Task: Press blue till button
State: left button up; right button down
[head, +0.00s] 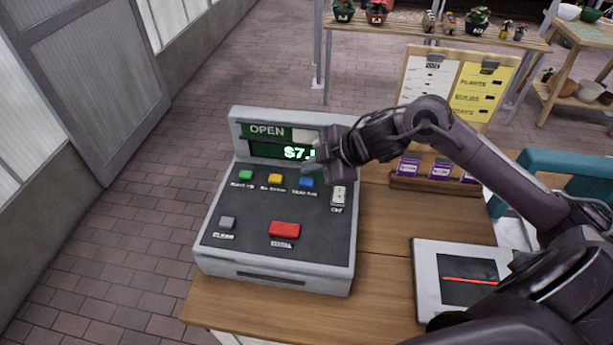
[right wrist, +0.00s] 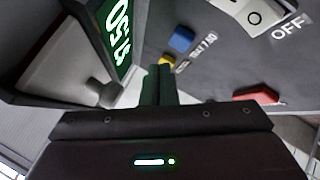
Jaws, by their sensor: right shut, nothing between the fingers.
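The grey till (head: 225,210) stands on the wooden counter with its sloped panel facing me. Its blue button (head: 306,182) is at the right end of the upper button row, beside a yellow button (head: 275,179) and a green button (head: 245,175). The blue button also shows in the right wrist view (right wrist: 181,39). My right gripper (head: 322,165) is shut and empty, just above and behind the blue button, in front of the display. In the right wrist view its fingers (right wrist: 158,85) point toward the panel; I cannot tell any contact. My left gripper is not in view.
A white switch (head: 338,195) sits right of the blue button. A red button (head: 284,230) and a grey button (head: 227,222) are lower down. A card reader (head: 428,280), purple packets (head: 440,170) and a sign board (head: 455,82) stand to the right.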

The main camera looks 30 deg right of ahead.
aim_at(311, 182)
jog(key=shift+r+p, duration=1.45)
jog(key=shift+r, duration=0.5)
jog(key=shift+f, duration=0.1)
